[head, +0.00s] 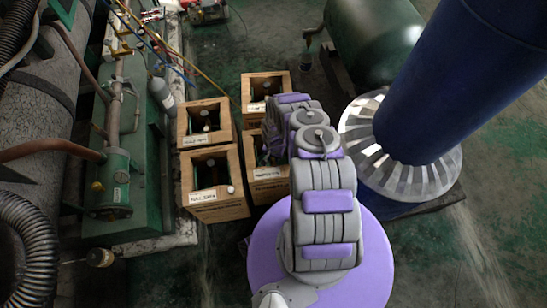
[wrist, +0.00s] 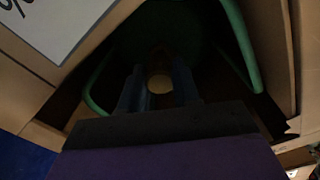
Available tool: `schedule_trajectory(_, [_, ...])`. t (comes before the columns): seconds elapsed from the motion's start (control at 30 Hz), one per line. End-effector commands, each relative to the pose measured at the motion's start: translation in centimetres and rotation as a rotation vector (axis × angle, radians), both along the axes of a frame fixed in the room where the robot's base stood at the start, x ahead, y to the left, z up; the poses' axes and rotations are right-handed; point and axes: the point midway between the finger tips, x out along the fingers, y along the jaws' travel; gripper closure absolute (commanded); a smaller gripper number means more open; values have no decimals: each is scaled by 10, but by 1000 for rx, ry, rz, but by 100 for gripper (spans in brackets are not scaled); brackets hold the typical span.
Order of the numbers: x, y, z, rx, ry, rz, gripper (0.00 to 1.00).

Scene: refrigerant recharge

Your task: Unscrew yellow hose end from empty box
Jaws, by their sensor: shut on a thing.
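In the wrist view, my gripper (wrist: 158,92) reaches down into a dark wooden box (wrist: 290,60). Its two fingers are shut on a small round tan piece (wrist: 159,84); whether this is the yellow hose end I cannot tell. Green curved bars (wrist: 238,45) stand on both sides inside the box. In the head view, my arm bends over the near right box (head: 267,184) and hides the gripper and most of the box's opening. A yellow hose (head: 190,62) runs from the upper left toward the boxes; its end is not clear.
Other open, labelled wooden boxes stand close by: far left (head: 190,140), near left (head: 219,210) and back right (head: 248,92). A green machine base (head: 145,215) is to the left. A large blue column (head: 435,85) on a ribbed metal base (head: 440,178) stands to the right.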

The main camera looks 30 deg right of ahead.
Motion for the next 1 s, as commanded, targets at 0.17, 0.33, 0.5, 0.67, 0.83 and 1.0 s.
schedule_trajectory(0.17, [0,0,-1,0,0,61,98])
schedule_trajectory(0.33, [0,0,0,1,-1,256,98])
schedule_trajectory(0.5, [0,0,0,0,0,319,98])
schedule_trajectory(0.67, [0,0,0,0,0,317,98])
schedule_trajectory(0.83, [0,-1,0,0,0,434,98])
schedule_trajectory(1.0, [0,0,0,1,0,605,98])
